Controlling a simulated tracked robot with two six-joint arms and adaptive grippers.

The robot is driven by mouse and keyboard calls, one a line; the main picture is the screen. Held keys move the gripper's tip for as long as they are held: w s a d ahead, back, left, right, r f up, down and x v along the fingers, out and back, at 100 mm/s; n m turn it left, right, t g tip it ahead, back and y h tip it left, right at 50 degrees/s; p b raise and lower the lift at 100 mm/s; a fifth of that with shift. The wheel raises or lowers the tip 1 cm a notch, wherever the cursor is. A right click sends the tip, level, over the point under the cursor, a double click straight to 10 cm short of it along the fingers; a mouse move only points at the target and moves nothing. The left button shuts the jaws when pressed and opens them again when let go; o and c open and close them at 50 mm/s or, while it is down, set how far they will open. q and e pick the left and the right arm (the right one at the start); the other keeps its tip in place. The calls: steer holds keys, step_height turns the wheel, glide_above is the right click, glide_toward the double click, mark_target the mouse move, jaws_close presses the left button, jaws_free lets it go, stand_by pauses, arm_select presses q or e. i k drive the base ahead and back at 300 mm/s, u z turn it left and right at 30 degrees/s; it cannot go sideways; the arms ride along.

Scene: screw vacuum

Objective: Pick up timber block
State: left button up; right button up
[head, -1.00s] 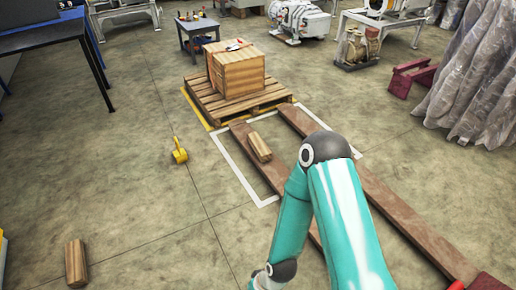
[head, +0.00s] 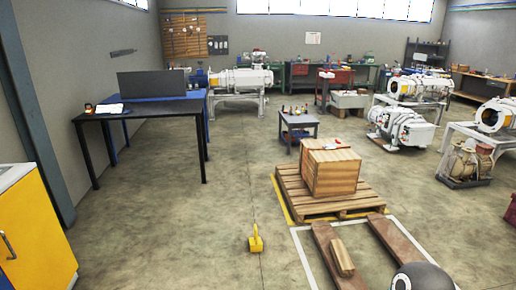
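A timber block (head: 341,257) lies on the left one of two brown planks (head: 326,246) on the floor, inside a white marked outline. The second block seen earlier at the lower left is out of view now. Part of my arm, a dark rounded joint, shows at the bottom right edge, close to the right plank (head: 394,238). Neither of my grippers is in view.
A wooden crate (head: 331,173) stands on a pallet (head: 295,204) behind the planks. A small yellow object (head: 255,239) is on the floor to their left. A dark table (head: 140,113) and a yellow cabinet (head: 38,232) stand at left. Open floor lies between.

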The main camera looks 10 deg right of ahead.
mark_target(346, 269)
steer(key=u, duration=0.05)
steer(key=i, duration=1.3)
steer(key=z, duration=0.35)
steer(key=i, duration=1.35)
steer(key=z, duration=0.7)
steer(key=i, duration=1.3)
steer(key=z, duration=0.35)
